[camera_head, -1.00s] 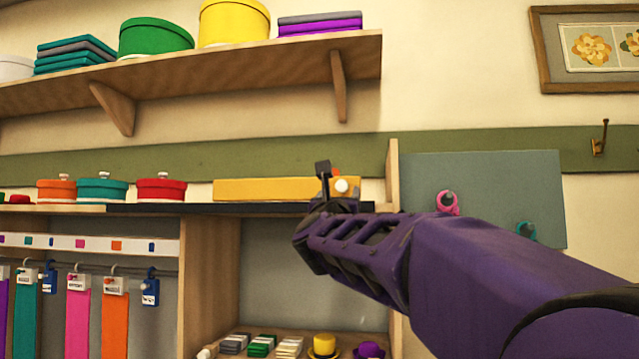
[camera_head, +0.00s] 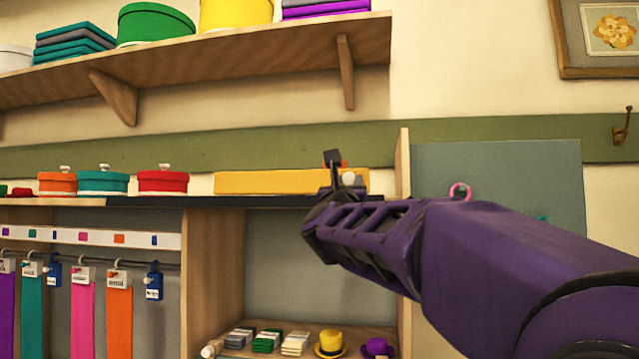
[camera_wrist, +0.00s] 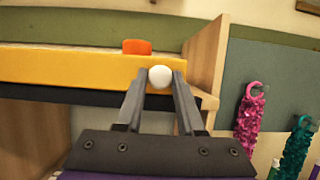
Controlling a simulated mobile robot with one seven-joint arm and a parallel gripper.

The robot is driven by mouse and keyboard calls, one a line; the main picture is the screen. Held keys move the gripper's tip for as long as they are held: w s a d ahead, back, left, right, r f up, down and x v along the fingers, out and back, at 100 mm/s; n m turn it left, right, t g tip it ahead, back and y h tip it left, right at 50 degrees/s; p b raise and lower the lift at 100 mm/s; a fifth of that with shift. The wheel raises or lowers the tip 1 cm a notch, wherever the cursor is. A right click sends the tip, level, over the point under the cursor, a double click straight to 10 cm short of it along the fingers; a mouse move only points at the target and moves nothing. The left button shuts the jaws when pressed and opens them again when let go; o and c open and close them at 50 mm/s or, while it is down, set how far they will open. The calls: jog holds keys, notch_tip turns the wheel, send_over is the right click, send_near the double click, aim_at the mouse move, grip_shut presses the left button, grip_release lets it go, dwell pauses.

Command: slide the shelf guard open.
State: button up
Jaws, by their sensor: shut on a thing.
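The shelf guard (camera_head: 270,182) is a long yellow bar along the front of the shelf, at the right end of the dark track (camera_head: 240,201). It also shows in the wrist view (camera_wrist: 70,67). A white round knob (camera_wrist: 160,77) sits near the guard's right end. My gripper (camera_wrist: 161,80) is shut on this knob, with one finger on each side. In the head view my gripper (camera_head: 338,170) reaches the guard from the right and partly covers its right end. An orange thing (camera_wrist: 136,47) shows just behind the guard.
A wooden side panel (camera_wrist: 205,57) stands just right of the knob. Orange, teal and red lidded boxes (camera_head: 163,181) stand left of the guard on the same shelf. Pink (camera_wrist: 250,115) and teal (camera_wrist: 297,145) hangings are on the grey board at right. Small hats (camera_head: 331,343) lie below.

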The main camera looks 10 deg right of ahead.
grip_shut()
dwell(1.0)
